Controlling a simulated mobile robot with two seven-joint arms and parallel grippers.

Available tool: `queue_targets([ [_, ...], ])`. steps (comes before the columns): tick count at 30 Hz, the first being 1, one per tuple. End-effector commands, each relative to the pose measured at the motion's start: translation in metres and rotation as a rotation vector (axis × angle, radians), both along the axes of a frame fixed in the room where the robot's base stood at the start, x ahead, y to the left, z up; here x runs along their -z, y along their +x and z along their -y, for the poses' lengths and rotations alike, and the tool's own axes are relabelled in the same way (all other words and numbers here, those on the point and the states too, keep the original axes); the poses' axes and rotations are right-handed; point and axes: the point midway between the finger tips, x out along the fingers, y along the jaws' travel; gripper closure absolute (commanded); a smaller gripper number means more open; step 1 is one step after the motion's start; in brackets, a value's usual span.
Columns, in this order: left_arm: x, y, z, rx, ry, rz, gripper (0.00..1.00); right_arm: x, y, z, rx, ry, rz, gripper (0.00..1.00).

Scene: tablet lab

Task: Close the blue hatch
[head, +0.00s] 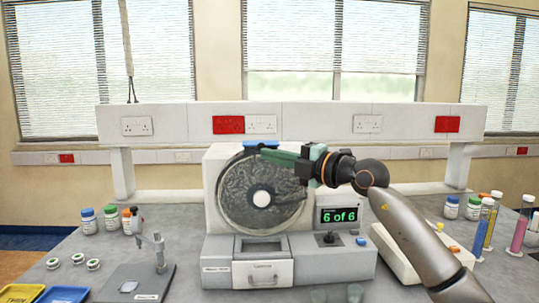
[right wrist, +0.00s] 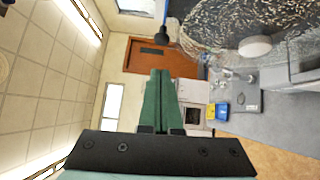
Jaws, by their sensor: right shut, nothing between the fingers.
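The white machine (head: 221,163) stands on the bench with a round, grey-streaked drum (head: 240,195) in its front. A blue piece (head: 259,144), which looks like the hatch, shows at the drum's top edge. Its angle is hard to tell because my gripper partly covers it. My right gripper (head: 268,153) reaches in from the right, its green fingers shut and empty, just below and in front of the blue piece. Whether they touch is unclear. The right wrist view shows the fingers (right wrist: 158,80) together, with the drum (right wrist: 235,25) beside them. My left gripper is not clearly seen.
The machine has a drawer (head: 263,274) below and a display (head: 340,216) reading "6 of 6". Bottles (head: 89,221) and a small stand (head: 159,253) are at left. Tubes (head: 487,222) and a pale box (head: 397,254) are at right. A shelf (head: 300,117) runs behind.

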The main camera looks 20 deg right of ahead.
Motion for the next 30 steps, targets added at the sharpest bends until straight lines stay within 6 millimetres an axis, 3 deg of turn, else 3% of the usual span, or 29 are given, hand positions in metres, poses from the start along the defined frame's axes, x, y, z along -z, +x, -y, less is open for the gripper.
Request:
queue_targets([
  [12,0.026,-0.001,-0.001,0.002,0.003,-0.003,1.0,0.007,-0.07,0.046,-0.001,-0.002,-0.001,1.0],
  [20,0.027,0.001,0.002,0.008,0.0,-0.008,1.0,0.006,-0.085,0.054,-0.004,-0.002,-0.003,1.0],
  [26,0.022,0.002,0.003,0.009,-0.002,-0.003,1.0,0.02,-0.083,0.039,-0.053,0.027,-0.017,1.0],
  [30,0.015,0.003,0.004,0.009,-0.002,-0.001,1.0,0.062,-0.082,0.003,-0.179,0.144,-0.05,1.0],
])
